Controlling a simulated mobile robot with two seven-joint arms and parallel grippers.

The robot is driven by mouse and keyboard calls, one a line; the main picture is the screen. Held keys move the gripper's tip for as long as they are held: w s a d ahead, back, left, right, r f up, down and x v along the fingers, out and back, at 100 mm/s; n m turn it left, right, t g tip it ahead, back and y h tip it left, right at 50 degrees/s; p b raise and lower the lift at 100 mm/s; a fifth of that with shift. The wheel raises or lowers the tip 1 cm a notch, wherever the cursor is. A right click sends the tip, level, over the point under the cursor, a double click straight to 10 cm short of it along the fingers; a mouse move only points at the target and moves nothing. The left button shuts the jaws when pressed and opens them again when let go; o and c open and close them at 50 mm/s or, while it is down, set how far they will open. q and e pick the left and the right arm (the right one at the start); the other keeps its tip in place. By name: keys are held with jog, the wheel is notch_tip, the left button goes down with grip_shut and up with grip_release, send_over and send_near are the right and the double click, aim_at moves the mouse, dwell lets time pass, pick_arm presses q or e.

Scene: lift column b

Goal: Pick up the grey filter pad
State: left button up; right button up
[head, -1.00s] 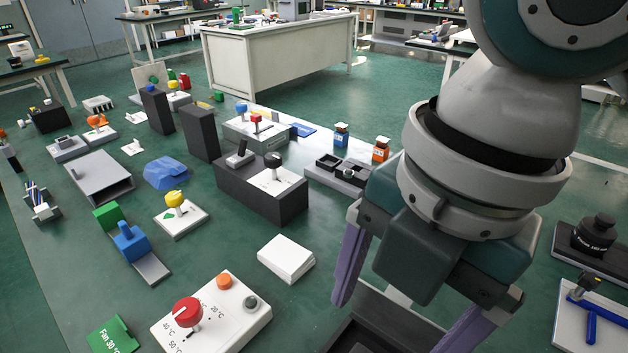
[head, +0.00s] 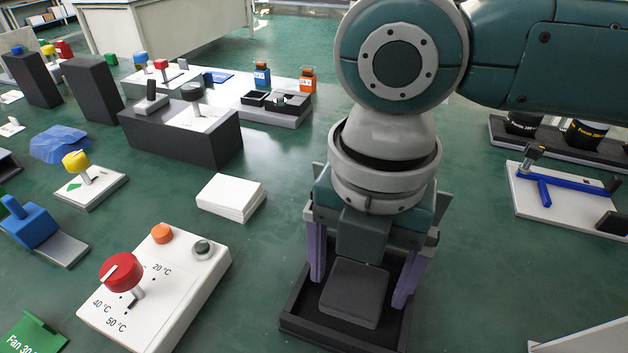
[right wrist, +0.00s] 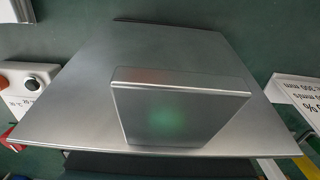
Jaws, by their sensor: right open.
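The grey filter pad (head: 355,294) is a flat, dark grey square block in the head view, at a black tray (head: 297,325) at the lower middle. My right gripper (head: 358,291) points down over it with its two purple fingers open, one on each side of the pad. I cannot tell whether the fingers touch it. In the right wrist view a grey block (right wrist: 180,112), seemingly the pad, lies in front of a broad grey surface (right wrist: 95,95); the fingers do not show there. My left gripper is not in view.
A white control box (head: 185,285) with a red knob (head: 121,272) stands left of the tray. A white block (head: 230,196) lies behind it. A white board with a blue valve piece (head: 545,192) is at the right. Green surface between them is free.

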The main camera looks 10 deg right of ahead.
jog(key=shift+f, duration=0.45)
jog(key=shift+c, duration=0.2)
jog(key=c, duration=1)
